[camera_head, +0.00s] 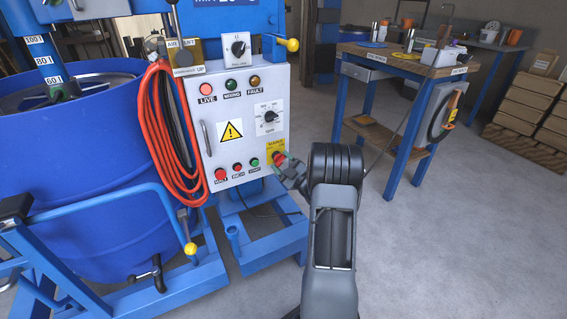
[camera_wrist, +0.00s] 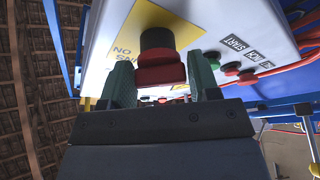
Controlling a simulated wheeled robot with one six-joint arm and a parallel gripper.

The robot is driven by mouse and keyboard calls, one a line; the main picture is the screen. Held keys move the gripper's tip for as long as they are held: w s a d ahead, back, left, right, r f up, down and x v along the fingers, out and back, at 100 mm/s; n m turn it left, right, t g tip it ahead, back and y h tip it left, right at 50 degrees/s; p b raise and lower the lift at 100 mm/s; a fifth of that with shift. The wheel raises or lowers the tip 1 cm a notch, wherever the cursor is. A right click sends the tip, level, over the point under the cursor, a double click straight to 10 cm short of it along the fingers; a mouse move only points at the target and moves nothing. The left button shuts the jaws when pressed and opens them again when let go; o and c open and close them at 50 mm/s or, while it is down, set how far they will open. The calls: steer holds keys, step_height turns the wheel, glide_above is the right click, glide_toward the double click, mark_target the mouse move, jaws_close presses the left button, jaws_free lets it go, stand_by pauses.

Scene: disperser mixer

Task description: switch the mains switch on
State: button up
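The mains switch (camera_wrist: 160,66) is a red knob on a dark collar, set on a yellow plate. In the head view the yellow plate (camera_head: 275,146) is at the lower right of the grey control box (camera_head: 243,141). My gripper (camera_wrist: 162,82) is at the switch, with one greenish finger on each side of the red knob. The knob fills the gap between the fingertips, so the fingers look shut on it. In the head view my gripper (camera_head: 283,164) partly hides the switch, and its angle is hard to read.
Several push buttons (camera_head: 237,168) sit left of the switch, with a speed dial (camera_head: 270,116) above. An orange cable coil (camera_head: 164,135) hangs on the box's left side. A blue frame foot (camera_head: 272,245) stands below. A workbench (camera_head: 405,62) is at the right, with clear floor before it.

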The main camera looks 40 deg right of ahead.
steer(key=o, duration=0.3)
steer(key=shift+o, duration=0.2)
steer(key=p+v, duration=0.2)
steer(key=v, duration=1.1)
steer(key=shift+s+p, duration=0.3)
steer(key=shift+s, duration=0.05)
